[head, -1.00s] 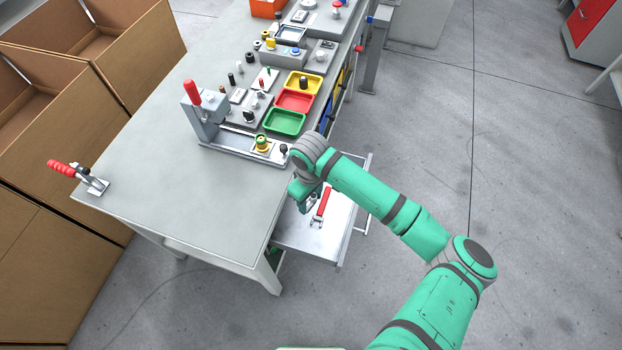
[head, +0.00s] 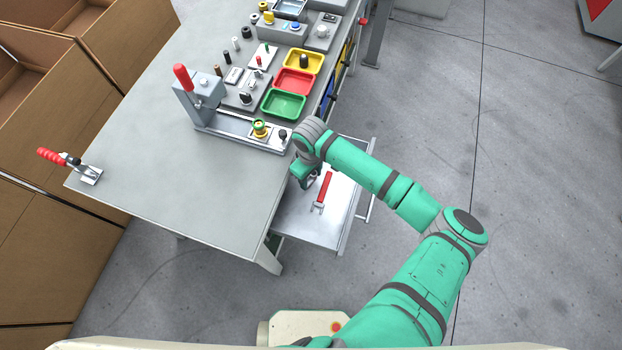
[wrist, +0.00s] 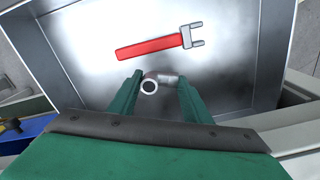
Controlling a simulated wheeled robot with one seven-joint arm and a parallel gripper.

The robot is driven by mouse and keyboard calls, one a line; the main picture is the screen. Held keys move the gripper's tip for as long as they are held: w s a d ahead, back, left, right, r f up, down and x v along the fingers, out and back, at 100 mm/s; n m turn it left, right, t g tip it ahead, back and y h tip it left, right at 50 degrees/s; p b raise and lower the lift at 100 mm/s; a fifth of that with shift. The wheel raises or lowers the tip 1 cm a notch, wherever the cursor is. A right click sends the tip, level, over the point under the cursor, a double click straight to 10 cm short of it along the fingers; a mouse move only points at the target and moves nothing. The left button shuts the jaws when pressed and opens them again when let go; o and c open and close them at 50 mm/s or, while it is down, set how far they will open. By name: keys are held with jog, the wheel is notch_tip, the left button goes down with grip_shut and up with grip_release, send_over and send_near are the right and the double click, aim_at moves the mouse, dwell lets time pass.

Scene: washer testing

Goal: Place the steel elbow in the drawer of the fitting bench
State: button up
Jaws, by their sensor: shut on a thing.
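The steel elbow (wrist: 160,80) shows in the wrist view between the two green fingers of my gripper (wrist: 156,90), which is shut on it. Its round open end faces the camera. The elbow is over the open drawer (wrist: 225,80) of the fitting bench; I cannot tell whether it touches the drawer floor. In the head view the drawer (head: 336,220) is pulled out at the bench's right side, and my gripper (head: 306,182) is at its left part, near the bench edge. The elbow is hidden there by my arm.
A red-handled wrench (head: 323,190) lies in the drawer, ahead of the elbow in the wrist view (wrist: 155,45). The bench top (head: 190,175) holds a lever press (head: 205,95), coloured trays (head: 283,104) and a toggle clamp (head: 75,165). The drawer floor around the wrench is bare.

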aim_at(311, 179)
jog(key=shift+f, duration=1.35)
jog(key=shift+f, duration=0.15)
jog(key=o, duration=1.3)
jog(key=shift+c, duration=0.2)
notch_tip(311, 179, up, 12)
jog(key=shift+r, duration=0.2)
jog(key=shift+w, duration=0.1)
